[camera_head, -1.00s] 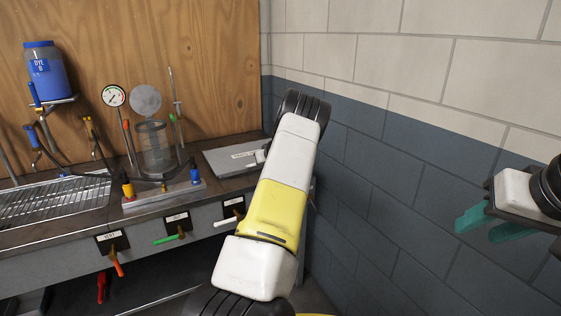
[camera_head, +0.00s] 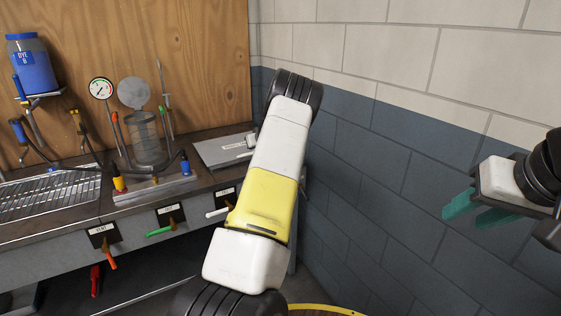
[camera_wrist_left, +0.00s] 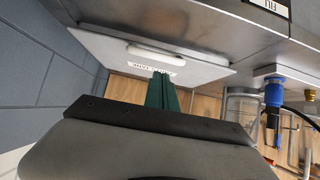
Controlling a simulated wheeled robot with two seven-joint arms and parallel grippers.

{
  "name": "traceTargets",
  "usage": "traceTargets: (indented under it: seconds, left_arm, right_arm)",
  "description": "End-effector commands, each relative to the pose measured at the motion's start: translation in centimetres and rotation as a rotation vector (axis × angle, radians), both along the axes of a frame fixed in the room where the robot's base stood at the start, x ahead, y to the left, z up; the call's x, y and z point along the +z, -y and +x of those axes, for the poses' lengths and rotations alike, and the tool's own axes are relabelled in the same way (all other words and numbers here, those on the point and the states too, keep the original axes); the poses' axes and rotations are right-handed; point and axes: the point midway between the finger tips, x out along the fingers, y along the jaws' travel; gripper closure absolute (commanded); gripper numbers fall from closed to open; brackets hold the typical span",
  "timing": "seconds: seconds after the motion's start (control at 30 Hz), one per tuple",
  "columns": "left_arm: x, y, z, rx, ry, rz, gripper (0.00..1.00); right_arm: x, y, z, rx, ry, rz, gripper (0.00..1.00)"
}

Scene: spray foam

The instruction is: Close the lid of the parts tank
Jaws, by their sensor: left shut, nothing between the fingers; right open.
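The parts tank lid (camera_head: 220,151) is a flat grey panel with a white label at the right end of the bench, and it appears to lie flat. My left arm hides its right side in the head view. The left wrist view shows the lid (camera_wrist_left: 95,49) with its label and a white bar handle (camera_wrist_left: 165,53). My left gripper (camera_wrist_left: 163,88) is shut and empty, its green fingers pointing at the lid by the label; I cannot tell if they touch. My right gripper (camera_head: 468,209) is open and empty, in front of the wall at the right, far from the lid.
A clear cylinder (camera_head: 148,140) with a raised round cover stands left of the lid, beside a gauge (camera_head: 101,88) and hoses. A blue dye jar (camera_head: 30,65) is further left. Coloured valve levers line the bench front. A block wall (camera_head: 370,150) rises close on the right.

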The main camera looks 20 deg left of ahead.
Motion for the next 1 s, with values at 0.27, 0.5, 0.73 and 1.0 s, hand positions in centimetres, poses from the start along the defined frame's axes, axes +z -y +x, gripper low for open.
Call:
traceTargets:
  seconds: [0.27, 0.5, 0.73, 1.0]
  left_arm:
    - [-3.0, 3.8, -2.6, -0.007, -0.012, 0.005, 1.0]
    - [-4.4, 5.7, -4.3, -0.005, -0.008, 0.004, 1.0]
    - [-4.7, 6.2, -4.8, -0.004, -0.003, 0.004, 1.0]
    - [-2.3, 5.9, -7.8, 0.051, -0.013, -0.07, 1.0]
  right_arm:
    - [0.0, 0.0, 0.0, 0.0, 0.0, 0.0, 0.59]
    - [0.0, 0.0, 0.0, 0.0, -0.001, 0.0, 0.59]
    - [0.0, 0.0, 0.0, 0.0, -0.001, 0.0, 0.59]
    - [0.0, 0.0, 0.0, 0.0, -0.001, 0.0, 0.59]
